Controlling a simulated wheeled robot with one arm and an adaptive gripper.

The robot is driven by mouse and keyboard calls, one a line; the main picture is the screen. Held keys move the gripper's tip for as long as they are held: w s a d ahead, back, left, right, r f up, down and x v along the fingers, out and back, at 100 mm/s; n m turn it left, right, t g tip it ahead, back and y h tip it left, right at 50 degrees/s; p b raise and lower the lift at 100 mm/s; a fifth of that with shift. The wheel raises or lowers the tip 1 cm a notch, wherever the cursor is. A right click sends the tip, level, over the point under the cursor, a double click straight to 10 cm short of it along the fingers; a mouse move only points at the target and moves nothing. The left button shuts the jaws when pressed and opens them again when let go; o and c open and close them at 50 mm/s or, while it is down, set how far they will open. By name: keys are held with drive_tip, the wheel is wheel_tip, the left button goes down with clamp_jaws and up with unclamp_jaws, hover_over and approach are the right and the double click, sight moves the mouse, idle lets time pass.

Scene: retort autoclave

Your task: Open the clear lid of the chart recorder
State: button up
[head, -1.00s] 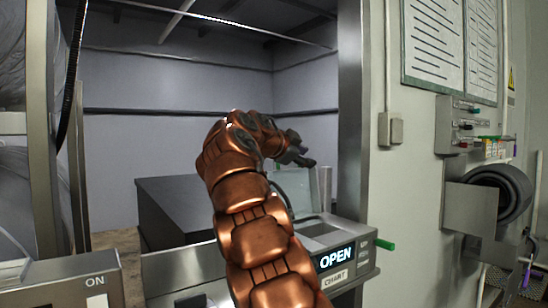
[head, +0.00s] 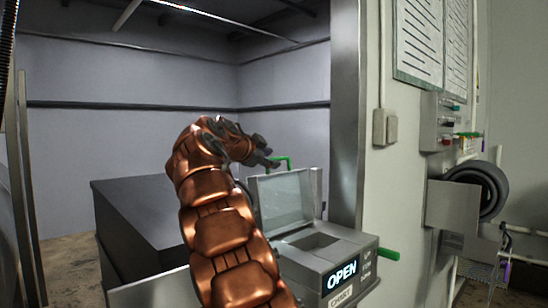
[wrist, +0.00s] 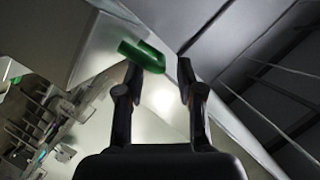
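The chart recorder (head: 345,254) is a grey box at lower centre right in the head view, with a lit "OPEN" display and a "CHART" label. Its clear lid (head: 284,200) stands raised at the back, leaving the recess (head: 312,242) uncovered. A green bar (head: 283,159) is at the lid's top edge. My gripper (head: 268,158) is beside that bar, just left of it. In the wrist view my gripper (wrist: 160,72) has its fingers apart with nothing held. A green bar (wrist: 142,55) lies just beyond the left fingertip; I cannot tell if they touch.
A second green tab (head: 388,254) sticks out from the recorder's right side. A dark box (head: 140,215) stands behind my arm. A steel post (head: 345,110) and pale wall panel rise behind the recorder. A black roll on a bracket (head: 480,190) is at right.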

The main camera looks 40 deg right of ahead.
drive_tip(key=shift+p+x, duration=0.55)
drive_tip(key=shift+x, duration=1.3)
drive_tip(key=shift+c, duration=0.3)
clamp_jaws()
